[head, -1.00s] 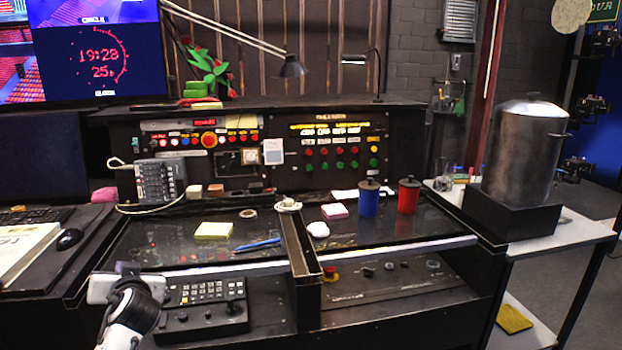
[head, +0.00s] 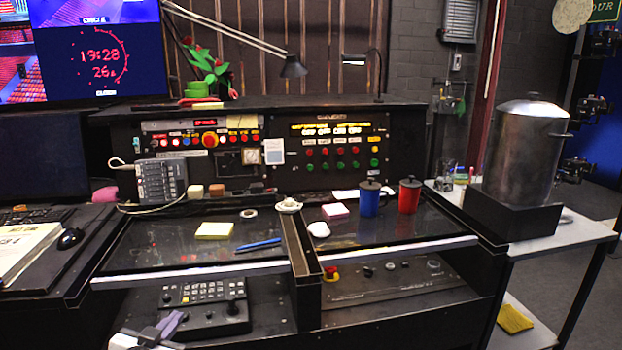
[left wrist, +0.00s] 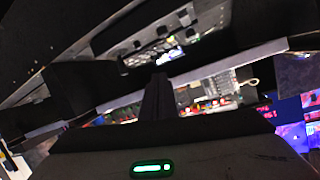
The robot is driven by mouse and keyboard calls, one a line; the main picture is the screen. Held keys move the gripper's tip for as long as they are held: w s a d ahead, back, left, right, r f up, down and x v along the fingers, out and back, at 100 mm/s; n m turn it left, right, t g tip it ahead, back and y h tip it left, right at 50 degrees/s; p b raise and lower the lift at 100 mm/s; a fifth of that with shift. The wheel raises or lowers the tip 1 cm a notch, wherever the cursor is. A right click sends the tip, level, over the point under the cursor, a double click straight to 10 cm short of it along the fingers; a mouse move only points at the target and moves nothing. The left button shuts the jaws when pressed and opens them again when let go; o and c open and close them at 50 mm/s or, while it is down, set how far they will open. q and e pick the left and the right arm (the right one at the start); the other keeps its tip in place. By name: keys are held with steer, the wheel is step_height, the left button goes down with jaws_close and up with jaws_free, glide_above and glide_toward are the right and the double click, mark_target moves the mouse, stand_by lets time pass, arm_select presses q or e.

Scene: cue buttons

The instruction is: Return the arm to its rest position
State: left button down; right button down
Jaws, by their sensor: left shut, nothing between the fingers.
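My left gripper (head: 172,326) shows at the bottom edge of the head view, below and left of the keypad box (head: 205,305). Only its tip end is in the picture; the rest of the arm is cut off. In the left wrist view its fingers (left wrist: 158,96) are together, with nothing between them. It touches nothing that I can see. My right gripper is in neither view. The button panel (head: 335,148) with rows of red and green buttons stands upright at the back of the desk, well away from the gripper.
The console desk's front edge (head: 200,277) runs above the gripper. A metal pot (head: 523,150) stands on the right side table.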

arm_select(q)
steer(key=s+d+f+g+h, duration=0.1)
steer(key=s+d+f, duration=0.3)
steer(key=s+f, duration=0.3)
steer(key=s+d+f+g, duration=0.2)
steer(key=s+d+f, duration=0.1)
steer(key=s+f, duration=0.4)
steer(key=s+d+f+g, duration=0.1)
steer(key=s+d+f, duration=0.1)
steer(key=s, duration=0.5)
steer(key=s+d+f+g+h, duration=0.1)
steer(key=s+d+f, duration=0.1)
steer(key=s, duration=0.6)
steer(key=s+d+f, duration=0.2)
steer(key=s+d, duration=0.1)
steer(key=s, duration=0.4)
steer(key=shift+s+n+g+h, duration=0.15)
steer(key=shift+n+g+h, duration=0.15)
steer(key=shift+n+g, duration=0.1)
